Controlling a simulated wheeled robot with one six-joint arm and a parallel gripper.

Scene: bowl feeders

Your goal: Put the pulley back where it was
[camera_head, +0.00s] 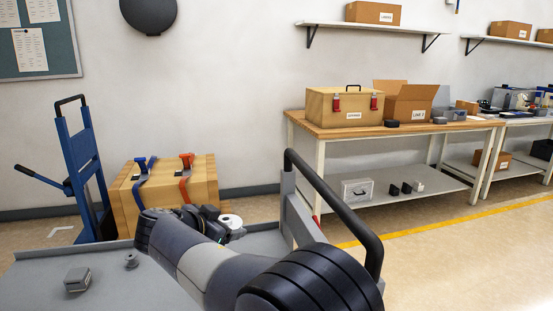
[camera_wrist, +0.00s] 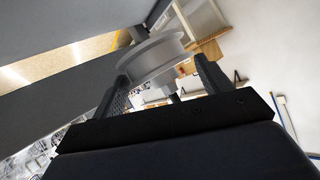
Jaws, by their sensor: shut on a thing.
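The pulley (camera_wrist: 152,58), a light grey flanged wheel, sits between the two dark fingers of my gripper (camera_wrist: 160,73) in the wrist view. The fingers are shut on it, one on each side. In the head view my arm reaches forward over the grey cart top (camera_head: 135,285). A pale round disc with a dark centre, which looks like the pulley (camera_head: 231,220), shows at the end of my arm. My fingers are largely hidden there by the wrist. I cannot tell from these views whether the pulley touches anything besides the fingers.
A small grey block (camera_head: 77,279) and a small grey spool-like part (camera_head: 131,261) lie on the cart top at left. Beyond stand a strapped wooden crate (camera_head: 200,180) and a blue hand truck (camera_head: 85,165). A workbench (camera_head: 390,131) with boxes stands at right.

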